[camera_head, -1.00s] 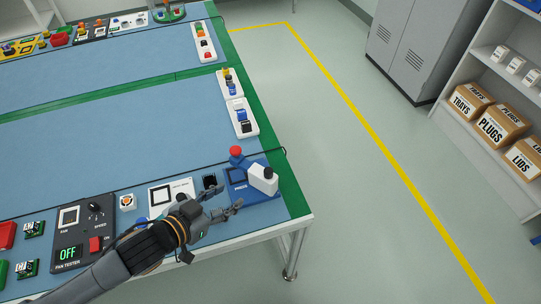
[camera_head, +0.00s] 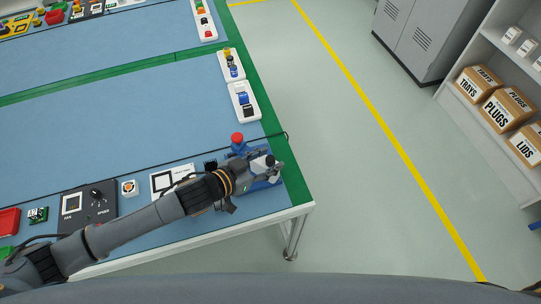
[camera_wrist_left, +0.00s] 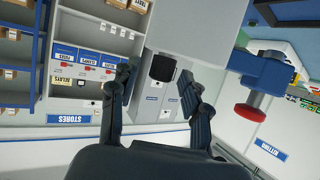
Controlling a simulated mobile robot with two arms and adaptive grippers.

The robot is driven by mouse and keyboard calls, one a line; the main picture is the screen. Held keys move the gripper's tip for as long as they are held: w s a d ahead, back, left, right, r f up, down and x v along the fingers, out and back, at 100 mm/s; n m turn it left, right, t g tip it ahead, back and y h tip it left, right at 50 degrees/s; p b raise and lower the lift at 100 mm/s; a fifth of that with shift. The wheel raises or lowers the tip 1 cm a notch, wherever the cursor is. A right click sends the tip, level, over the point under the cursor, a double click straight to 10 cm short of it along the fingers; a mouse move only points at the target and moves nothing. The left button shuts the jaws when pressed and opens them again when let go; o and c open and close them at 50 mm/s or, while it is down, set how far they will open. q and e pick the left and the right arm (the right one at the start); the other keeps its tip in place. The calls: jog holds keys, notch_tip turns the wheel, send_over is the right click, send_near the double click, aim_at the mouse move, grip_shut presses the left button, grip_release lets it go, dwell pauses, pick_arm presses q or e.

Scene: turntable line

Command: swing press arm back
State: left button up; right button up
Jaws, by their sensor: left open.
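The press is at the near right corner of the blue table, with a blue post and a red knob (camera_head: 237,137). Its white arm (camera_wrist_left: 195,32), with a black end (camera_wrist_left: 162,68), sticks out from the blue post (camera_wrist_left: 262,70) in the left wrist view. My left gripper (camera_head: 273,168) is over the press in the head view and hides most of the arm. In the wrist view the left gripper (camera_wrist_left: 158,88) is open, with the black end showing between its fingers; contact cannot be told. My right gripper is not in view.
A fan tester (camera_head: 90,207) and a white card (camera_head: 172,180) lie left of the press. A white switch strip (camera_head: 243,101) stands behind it. A black cable runs along the table to the right edge. Open floor lies beyond the green border (camera_head: 298,190).

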pick_arm(q)
jog(key=shift+x, duration=0.75)
grip_shut()
